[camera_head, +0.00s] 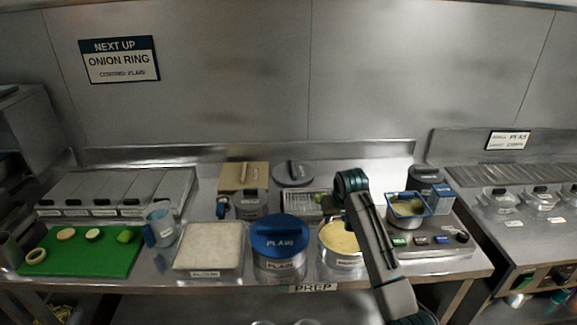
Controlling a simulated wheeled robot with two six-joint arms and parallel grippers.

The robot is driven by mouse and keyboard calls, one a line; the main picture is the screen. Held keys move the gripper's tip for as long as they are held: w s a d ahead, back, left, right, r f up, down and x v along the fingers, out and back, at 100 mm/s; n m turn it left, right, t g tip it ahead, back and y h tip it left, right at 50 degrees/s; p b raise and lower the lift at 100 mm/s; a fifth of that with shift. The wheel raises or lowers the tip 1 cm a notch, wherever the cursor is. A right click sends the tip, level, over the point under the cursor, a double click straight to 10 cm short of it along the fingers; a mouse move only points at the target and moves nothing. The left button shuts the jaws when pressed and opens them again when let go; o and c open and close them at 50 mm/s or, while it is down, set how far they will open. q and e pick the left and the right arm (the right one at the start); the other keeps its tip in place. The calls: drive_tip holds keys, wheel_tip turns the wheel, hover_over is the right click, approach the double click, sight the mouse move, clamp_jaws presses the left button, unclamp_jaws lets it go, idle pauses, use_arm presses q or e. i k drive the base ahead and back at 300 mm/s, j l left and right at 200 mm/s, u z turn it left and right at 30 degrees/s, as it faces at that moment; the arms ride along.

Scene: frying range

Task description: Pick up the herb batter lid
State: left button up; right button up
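A grey round lid (293,172) with a raised handle lies at the back of the counter; I cannot read any name on it, so I cannot confirm it is the herb batter lid. An open round tub of pale yellow batter (338,239) stands at the front, partly behind my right arm; its label is too small to read. A blue lid marked PLAIN (279,232) sits on the tub to its left. My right arm reaches up from the bottom right, its teal end, the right gripper (349,182), right of the grey lid. Its fingers cannot be made out. My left gripper is out of view.
A white-filled tray (210,246), a jug (160,227) and a green board with sliced vegetables (82,250) stand to the left. A blue-rimmed fry container (407,207) and a blue box (441,199) stand close right of my arm.

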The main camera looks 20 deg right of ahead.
sight(290, 172)
drive_tip(key=i, duration=1.3)
